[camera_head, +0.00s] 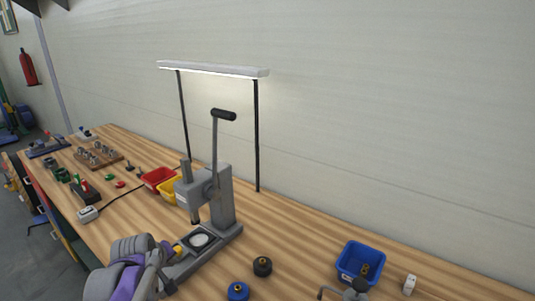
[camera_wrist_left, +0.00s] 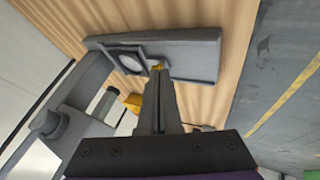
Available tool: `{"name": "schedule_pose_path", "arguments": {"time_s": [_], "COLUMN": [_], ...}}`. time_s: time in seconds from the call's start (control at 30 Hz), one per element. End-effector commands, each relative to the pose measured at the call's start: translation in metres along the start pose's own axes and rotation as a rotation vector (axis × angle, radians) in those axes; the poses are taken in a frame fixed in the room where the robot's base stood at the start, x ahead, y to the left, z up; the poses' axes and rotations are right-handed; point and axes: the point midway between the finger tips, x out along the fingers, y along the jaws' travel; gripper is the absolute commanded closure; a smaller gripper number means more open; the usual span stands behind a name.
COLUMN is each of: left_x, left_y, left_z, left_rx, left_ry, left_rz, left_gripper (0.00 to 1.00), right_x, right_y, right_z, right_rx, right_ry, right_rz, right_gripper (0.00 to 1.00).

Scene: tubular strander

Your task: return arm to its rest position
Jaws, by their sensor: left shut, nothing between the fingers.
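My left arm (camera_head: 130,272), grey with purple parts, comes in from the lower left of the head view. My left gripper (camera_head: 176,252) is beside the base of a grey lever press (camera_head: 222,200), near its round light plate (camera_head: 199,240). I cannot tell whether the tips touch the base. My right gripper is not in view.
The press lever (camera_head: 223,115) stands up under a lamp bar (camera_head: 212,69) on two posts. Red (camera_head: 158,178) and yellow (camera_head: 171,190) bins stand behind the press. A blue bin (camera_head: 360,262), a black round part (camera_head: 262,266) and a blue round part (camera_head: 238,291) are to the right.

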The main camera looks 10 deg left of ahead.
Motion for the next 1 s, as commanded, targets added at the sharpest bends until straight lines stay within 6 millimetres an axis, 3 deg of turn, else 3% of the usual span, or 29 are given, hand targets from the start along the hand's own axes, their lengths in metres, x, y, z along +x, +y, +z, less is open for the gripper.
{"name": "schedule_pose_path", "arguments": {"time_s": [0.17,0.23,0.4,0.5,0.7,0.9,1.0], "left_x": [-0.033,-0.048,-0.077,-0.085,-0.091,-0.091,-0.091], "left_y": [-0.003,-0.011,-0.045,-0.066,-0.090,-0.092,-0.092], "left_z": [0.071,0.110,0.195,0.229,0.262,0.265,0.264], "left_rx": [0.211,0.337,0.634,0.768,0.907,0.920,0.919], "left_ry": [-0.056,-0.086,-0.149,-0.175,-0.198,-0.201,-0.201], "left_rz": [0.002,0.005,0.014,0.020,0.027,0.028,0.028], "left_gripper": [1.00,1.00,1.00,1.00,1.00,1.00,1.00], "right_x": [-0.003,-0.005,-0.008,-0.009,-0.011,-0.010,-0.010], "right_y": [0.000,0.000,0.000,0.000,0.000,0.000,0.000], "right_z": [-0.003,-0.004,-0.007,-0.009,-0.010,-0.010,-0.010], "right_rx": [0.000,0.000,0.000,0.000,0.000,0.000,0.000], "right_ry": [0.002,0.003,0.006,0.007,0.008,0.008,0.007], "right_rz": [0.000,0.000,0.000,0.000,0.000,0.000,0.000], "right_gripper": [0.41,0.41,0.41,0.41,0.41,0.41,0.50]}}
